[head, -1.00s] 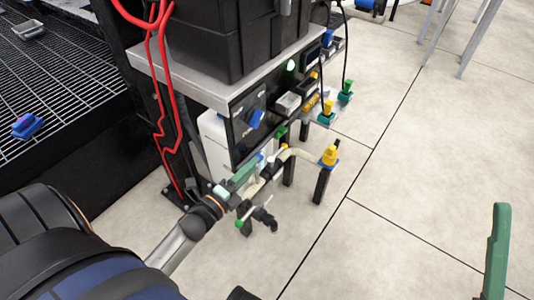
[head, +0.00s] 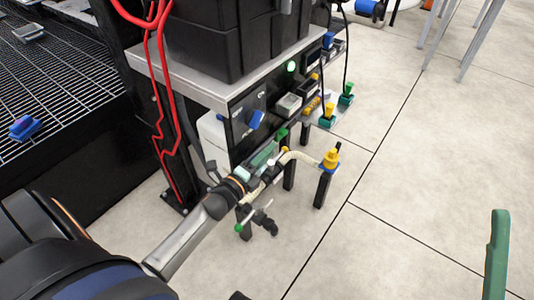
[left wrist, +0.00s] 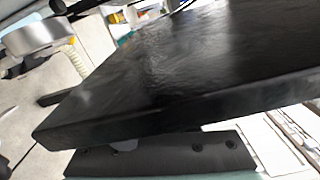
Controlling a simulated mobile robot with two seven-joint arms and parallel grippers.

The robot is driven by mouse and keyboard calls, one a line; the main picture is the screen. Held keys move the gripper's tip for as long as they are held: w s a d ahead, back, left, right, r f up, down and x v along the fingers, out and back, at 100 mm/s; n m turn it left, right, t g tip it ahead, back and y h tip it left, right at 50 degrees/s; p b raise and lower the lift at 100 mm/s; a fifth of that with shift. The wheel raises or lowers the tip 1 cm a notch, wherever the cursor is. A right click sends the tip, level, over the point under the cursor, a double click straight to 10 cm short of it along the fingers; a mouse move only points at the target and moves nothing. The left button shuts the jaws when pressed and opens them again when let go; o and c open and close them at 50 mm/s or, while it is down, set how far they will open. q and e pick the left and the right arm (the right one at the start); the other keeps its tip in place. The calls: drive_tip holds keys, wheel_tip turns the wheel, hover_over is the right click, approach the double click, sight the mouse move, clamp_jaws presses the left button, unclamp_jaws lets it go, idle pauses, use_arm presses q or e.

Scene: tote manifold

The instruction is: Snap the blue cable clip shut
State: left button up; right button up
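I cannot make out the blue cable clip for certain. A blue piece (head: 25,127) lies on the wire rack at the far left, and a blue knob (head: 256,120) sits on the black front panel (head: 243,128). My left gripper (head: 266,157), with green fingers, is low in front of the panel, beside the cream hose. Its finger gap is not clear, and whatever is at its tips is hidden. In the left wrist view a black slab (left wrist: 170,75) fills most of the picture. One green finger of my right gripper (head: 497,255) shows at the right edge, over bare floor.
A black tote (head: 235,45) stands on the grey bench top (head: 205,85). Red cables (head: 160,110) hang at its left. The cream hose (head: 300,155) runs to a yellow fitting (head: 331,158) on a black post.

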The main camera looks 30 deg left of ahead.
use_arm(q)
clamp_jaws()
drive_tip(key=n, duration=0.1)
drive_tip(key=p, duration=0.1)
drive_tip(key=n+p, duration=0.1)
drive_tip(key=shift+a+r+n, duration=0.25)
drive_tip(key=shift+r+n, duration=0.05)
drive_tip(key=shift+o, duration=1.7)
unclamp_jaws()
